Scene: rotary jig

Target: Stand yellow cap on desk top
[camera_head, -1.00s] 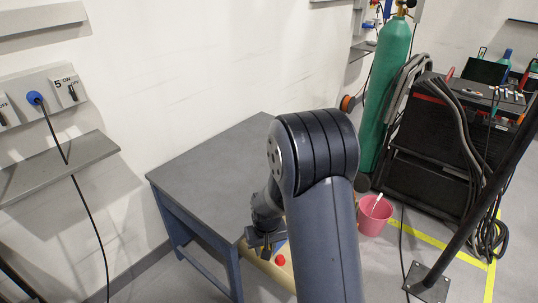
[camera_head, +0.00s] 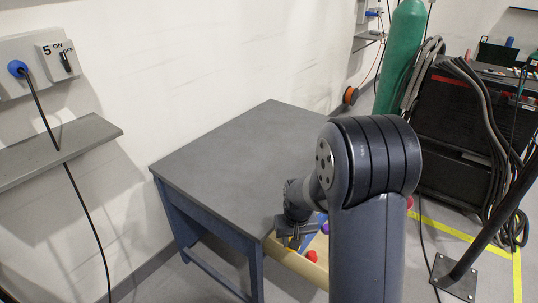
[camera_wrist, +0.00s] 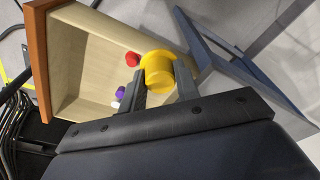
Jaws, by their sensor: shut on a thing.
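In the wrist view my gripper (camera_wrist: 160,88) is shut on the yellow cap (camera_wrist: 157,68), a round stepped piece held between the two fingers. The cap is above or beside the edge of an open wooden drawer (camera_wrist: 95,50); the exact height is unclear. The grey desk top (camera_head: 235,150) is bare.
The open drawer holds a red piece (camera_wrist: 132,59), a purple piece (camera_wrist: 120,92) and a white piece (camera_wrist: 115,104). A wall shelf (camera_head: 60,150) is at the left. A green gas cylinder (camera_head: 401,60) and a black cart (camera_head: 450,115) stand at the right.

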